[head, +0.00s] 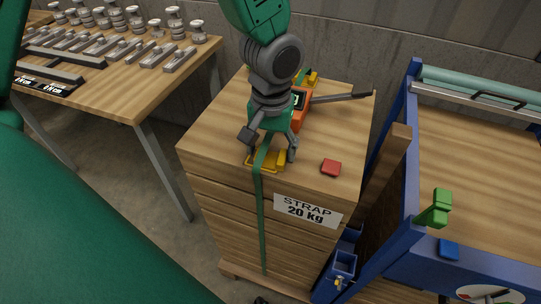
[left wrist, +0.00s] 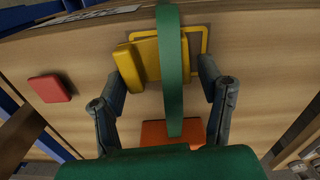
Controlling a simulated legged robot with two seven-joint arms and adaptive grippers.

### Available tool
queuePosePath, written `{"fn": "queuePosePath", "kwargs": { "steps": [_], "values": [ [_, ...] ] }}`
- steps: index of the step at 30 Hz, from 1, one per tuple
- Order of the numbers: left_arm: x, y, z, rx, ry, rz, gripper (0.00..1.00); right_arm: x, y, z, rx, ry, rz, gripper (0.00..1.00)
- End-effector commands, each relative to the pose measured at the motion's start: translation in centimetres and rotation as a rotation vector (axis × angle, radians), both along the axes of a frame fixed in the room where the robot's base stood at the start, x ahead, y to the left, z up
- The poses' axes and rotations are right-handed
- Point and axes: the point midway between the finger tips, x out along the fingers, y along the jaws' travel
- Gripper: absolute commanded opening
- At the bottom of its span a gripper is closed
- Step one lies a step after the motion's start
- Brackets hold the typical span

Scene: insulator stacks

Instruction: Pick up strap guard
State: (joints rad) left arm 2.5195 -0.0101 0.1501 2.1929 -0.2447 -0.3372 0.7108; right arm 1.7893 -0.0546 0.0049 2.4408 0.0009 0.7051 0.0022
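A yellow strap guard (head: 267,160) lies on top of the wooden crate at its near edge, with a green strap (head: 261,210) running over it and down the crate's front. My left gripper (head: 271,154) points down just above it, fingers spread. In the left wrist view the yellow guard (left wrist: 146,62) shows between and just beyond the open fingers (left wrist: 165,78), with the strap crossing over it; whether the fingers touch it I cannot tell. A second yellow guard (head: 312,79) sits at the crate's far edge. My right gripper is not in view.
An orange tensioner (head: 300,108) with a long dark handle (head: 340,97) is behind the gripper. A red block (head: 331,168) lies on the crate to the right. A blue-framed cart (head: 400,210) stands close on the right; a table (head: 115,93) with insulators is left.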

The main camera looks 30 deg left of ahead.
Motion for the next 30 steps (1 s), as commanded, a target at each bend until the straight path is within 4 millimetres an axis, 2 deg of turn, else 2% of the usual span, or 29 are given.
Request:
{"fn": "queuePosePath", "kwargs": {
  "steps": [1, 2, 5, 6, 14, 24, 30],
  "values": [
    [0.0, 0.0, 0.0, 0.0, 0.0, 0.0, 0.39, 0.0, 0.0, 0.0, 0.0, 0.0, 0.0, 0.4],
    [0.0, 0.0, 0.0, 0.0, 0.0, 0.0, 0.32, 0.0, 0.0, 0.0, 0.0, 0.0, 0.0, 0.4],
    [0.0, 0.0, 0.0, 0.0, 0.0, 0.0, 0.32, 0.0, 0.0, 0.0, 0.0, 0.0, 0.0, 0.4],
    [0.0, 0.0, 0.0, 0.0, 0.0, 0.0, 0.29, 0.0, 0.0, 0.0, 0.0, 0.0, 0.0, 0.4],
    [0.0, 0.0, 0.7, -0.001, -0.001, 0.001, 0.29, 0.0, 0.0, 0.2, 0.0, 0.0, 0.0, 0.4],
    [0.1, 0.0, 7.2, -0.001, -0.004, 0.001, 0.29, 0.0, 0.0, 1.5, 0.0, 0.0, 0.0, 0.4],
    [0.1, 0.1, 9.4, -0.001, 0.0, 0.0, 0.29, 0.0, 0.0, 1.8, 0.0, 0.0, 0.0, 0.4]
  ]
}}
